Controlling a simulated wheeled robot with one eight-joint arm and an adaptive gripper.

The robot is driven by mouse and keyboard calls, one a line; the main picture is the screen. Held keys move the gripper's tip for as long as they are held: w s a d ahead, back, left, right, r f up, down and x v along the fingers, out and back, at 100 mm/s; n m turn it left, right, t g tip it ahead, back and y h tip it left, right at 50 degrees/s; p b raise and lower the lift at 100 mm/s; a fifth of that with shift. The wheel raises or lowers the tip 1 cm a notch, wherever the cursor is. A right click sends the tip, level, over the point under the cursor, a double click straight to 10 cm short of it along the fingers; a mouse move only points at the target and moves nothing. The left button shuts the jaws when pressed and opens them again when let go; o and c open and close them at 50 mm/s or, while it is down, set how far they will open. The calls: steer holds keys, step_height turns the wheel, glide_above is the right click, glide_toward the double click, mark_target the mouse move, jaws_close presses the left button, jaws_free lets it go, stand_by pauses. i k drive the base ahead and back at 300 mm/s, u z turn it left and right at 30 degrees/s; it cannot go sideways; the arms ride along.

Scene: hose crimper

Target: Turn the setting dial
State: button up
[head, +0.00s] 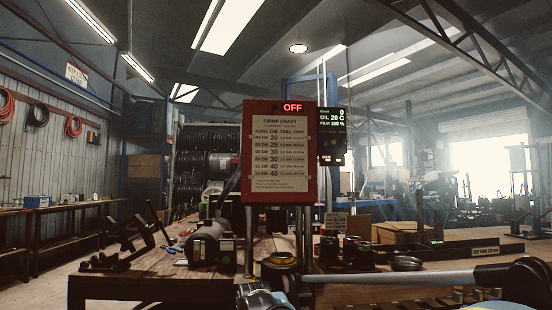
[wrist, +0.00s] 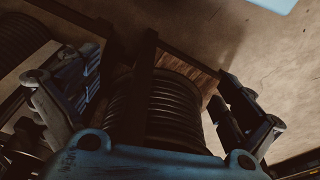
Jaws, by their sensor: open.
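The red crimper panel (head: 250,150) stands upright in the middle of the head view, with a lit "OFF" display and a crimp chart (head: 281,155) listing hose, die and dial values. A small black control box (head: 332,150) with a lit readout hangs at its right edge. I cannot clearly make out the setting dial in either view. My gripper (wrist: 158,82) is open, its two fingers spread in the wrist view. A dark ribbed round thing (wrist: 155,108) shows between and beyond the fingers; I cannot tell its distance, and no contact shows.
A wooden bench (head: 135,264) carries a grey cylindrical machine (head: 205,244) and black metal parts left of the panel. Black cylinders (head: 357,252) and a shallow dark dish (head: 406,263) stand to the right. My arm crosses the lower right. Hose coils fill a rack (head: 205,150) behind.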

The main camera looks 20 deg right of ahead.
mark_target(227, 235)
steer(key=u, duration=0.5)
steer(key=k, duration=0.6)
steer(key=u, duration=0.95)
steer(key=k, duration=0.7)
steer(key=u, duration=0.6)
steer(key=i, duration=1.6)
steer(key=z, duration=0.95)
steer(key=i, duration=0.85)
steer(key=z, duration=1.05)
steer(key=i, duration=0.35)
steer(key=u, duration=0.4)
